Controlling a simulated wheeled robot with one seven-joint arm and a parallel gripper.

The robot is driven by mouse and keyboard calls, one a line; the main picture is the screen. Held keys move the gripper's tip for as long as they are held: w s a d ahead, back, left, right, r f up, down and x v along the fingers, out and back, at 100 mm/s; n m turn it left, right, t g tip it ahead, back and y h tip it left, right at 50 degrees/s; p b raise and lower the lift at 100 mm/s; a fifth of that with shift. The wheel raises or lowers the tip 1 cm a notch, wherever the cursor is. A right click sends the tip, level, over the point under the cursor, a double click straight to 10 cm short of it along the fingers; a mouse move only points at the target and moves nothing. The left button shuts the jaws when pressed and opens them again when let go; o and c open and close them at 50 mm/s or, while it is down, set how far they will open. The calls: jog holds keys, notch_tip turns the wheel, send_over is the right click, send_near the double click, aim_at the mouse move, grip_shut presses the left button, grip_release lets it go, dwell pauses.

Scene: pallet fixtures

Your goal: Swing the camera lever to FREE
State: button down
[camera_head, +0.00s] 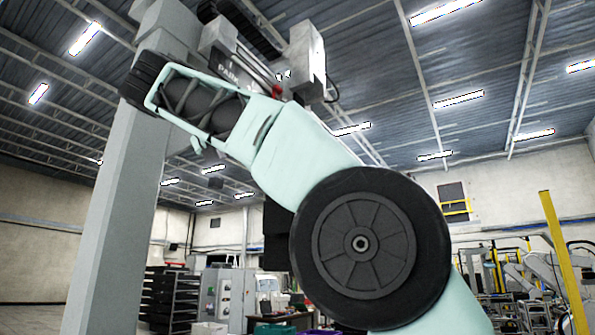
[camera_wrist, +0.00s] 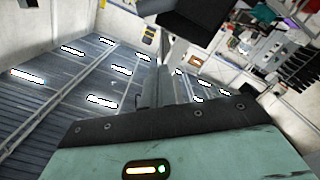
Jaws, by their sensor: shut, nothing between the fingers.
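The lever fixture is high on a grey pillar in the head view. Its dark plate (camera_head: 243,72) bears the word PARK, partly hidden by my arm. A red part (camera_head: 277,90), perhaps the lever's knob, shows at the plate's lower right. I cannot make out a FREE mark or the lever's exact angle. My mint arm crosses in front of the pillar and hides part of the fixture. My gripper (camera_wrist: 165,85) shows as a narrow grey shape beyond the black edge in the wrist view, shut and empty. I cannot tell its distance from the lever.
The grey pillar (camera_head: 118,215) stands left of my arm. A pale box (camera_head: 307,60) is beside the plate. A dark rack (camera_head: 170,300), cabinets and yellow posts (camera_head: 563,265) stand farther back. A dark box-like thing (camera_wrist: 190,22) is at the top of the wrist view.

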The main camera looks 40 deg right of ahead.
dwell(0.3)
jog(key=w+d+f+p, duration=0.1)
jog(key=d+f+p, duration=0.2)
jog(key=d, duration=0.8)
jog(key=shift+f, duration=0.2)
dwell(0.3)
jog(key=shift+s+d+f+m+b, duration=0.15)
jog(key=shift+f+m+b, duration=0.15)
jog(key=shift+b, duration=0.6)
